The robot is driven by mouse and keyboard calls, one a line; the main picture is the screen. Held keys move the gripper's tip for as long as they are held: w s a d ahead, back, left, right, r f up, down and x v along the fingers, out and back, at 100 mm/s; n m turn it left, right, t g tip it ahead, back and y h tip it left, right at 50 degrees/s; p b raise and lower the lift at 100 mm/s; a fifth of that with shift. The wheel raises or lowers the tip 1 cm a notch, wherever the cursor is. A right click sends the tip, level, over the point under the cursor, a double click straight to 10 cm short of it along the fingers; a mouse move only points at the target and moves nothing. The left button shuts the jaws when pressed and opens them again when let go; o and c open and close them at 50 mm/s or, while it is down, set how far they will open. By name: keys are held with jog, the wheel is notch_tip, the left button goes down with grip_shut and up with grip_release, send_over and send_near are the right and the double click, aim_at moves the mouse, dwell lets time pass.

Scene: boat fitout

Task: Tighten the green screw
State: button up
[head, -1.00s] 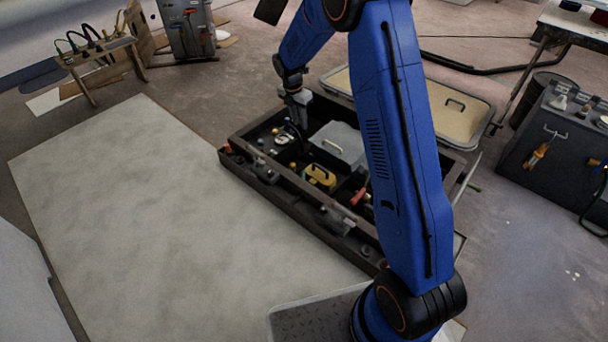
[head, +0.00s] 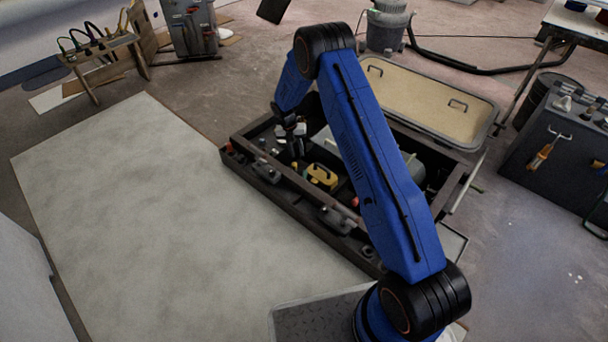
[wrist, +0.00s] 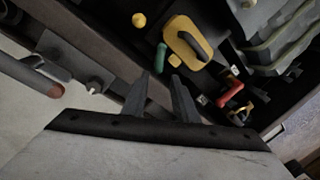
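A small green piece (wrist: 161,56), probably the green screw, shows in the wrist view just beyond my fingertips, beside the yellow part with a dark handle (wrist: 187,42). Its head and seating are too small to make out. My gripper (wrist: 160,76) has its two fingers apart with a gap between them and nothing in it. The green piece lies past the gap, apart from the fingers. In the head view my gripper (head: 292,133) is over the left part of the dark open-topped box (head: 290,181). I cannot pick out the green piece there.
A red-handled part (wrist: 231,95) lies right of my fingers in the wrist view. The box's front wall (wrist: 90,30) runs close on the left. In the head view, a beige-topped tray (head: 425,100) lies behind the box, and a pale clear panel (head: 130,220) lies to the left.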

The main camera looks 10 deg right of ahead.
aim_at(304, 175)
jog(key=d+f, duration=0.1)
jog(key=f, duration=0.4)
jog(key=d+f, duration=0.1)
jog(key=f, duration=0.4)
jog(key=s+d+f, duration=0.1)
jog(key=f, duration=0.4)
jog(key=shift+f, duration=0.15)
grip_shut()
